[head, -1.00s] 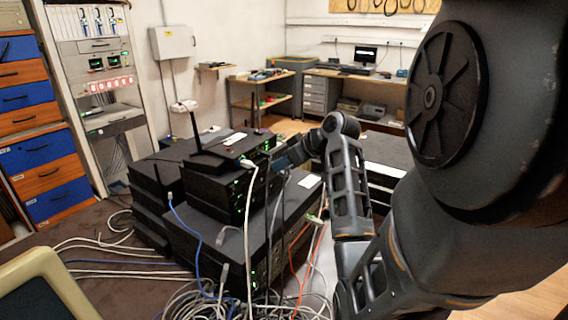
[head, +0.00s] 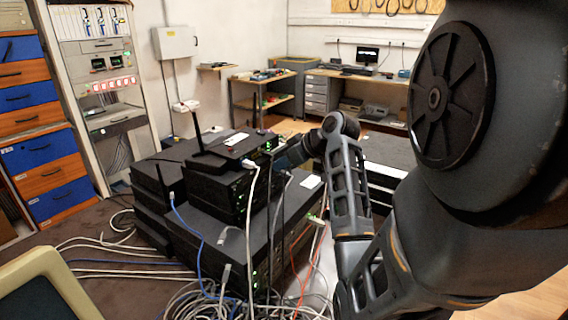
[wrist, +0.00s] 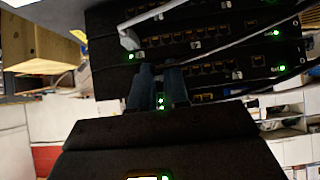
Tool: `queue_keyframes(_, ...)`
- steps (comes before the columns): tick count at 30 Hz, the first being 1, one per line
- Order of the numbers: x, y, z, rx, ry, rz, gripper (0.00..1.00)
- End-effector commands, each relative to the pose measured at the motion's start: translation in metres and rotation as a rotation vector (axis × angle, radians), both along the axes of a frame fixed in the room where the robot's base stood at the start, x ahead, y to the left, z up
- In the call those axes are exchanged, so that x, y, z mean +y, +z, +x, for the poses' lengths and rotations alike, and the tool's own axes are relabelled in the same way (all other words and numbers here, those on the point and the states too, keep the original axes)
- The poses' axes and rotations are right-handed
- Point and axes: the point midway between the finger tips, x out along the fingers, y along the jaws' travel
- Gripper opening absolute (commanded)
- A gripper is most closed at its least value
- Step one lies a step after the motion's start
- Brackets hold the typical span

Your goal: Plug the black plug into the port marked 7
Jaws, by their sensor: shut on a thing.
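My gripper (wrist: 160,72) has its two dark fingers close together, pointing at the port faces of stacked black network boxes (wrist: 215,25). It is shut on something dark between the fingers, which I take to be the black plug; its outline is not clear. Rows of ports (wrist: 208,69) lie just beyond and to the right of the fingertips.
A white plug and cable (wrist: 129,38) sit in the boxes left of the fingers. A pale cable crosses the port faces at right. White, blue and orange cables (head: 200,300) tangle on the floor before the stack. A workbench (head: 350,85) stands behind.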

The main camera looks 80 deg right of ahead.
Motion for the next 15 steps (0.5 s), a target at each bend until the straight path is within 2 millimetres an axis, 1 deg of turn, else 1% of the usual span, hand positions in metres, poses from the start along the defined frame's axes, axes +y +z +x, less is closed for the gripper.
queue_keyframes(4,-0.0010,0.0003,0.0022,0.000,0.001,-0.001,0.00)
queue_keyframes(5,-0.0010,0.0003,0.0020,0.000,0.000,0.000,0.18)
queue_keyframes(13,-0.0008,0.0001,0.0017,0.000,0.000,0.000,0.44)
queue_keyframes(15,-0.0008,0.0001,0.0017,0.000,0.000,0.000,0.45)
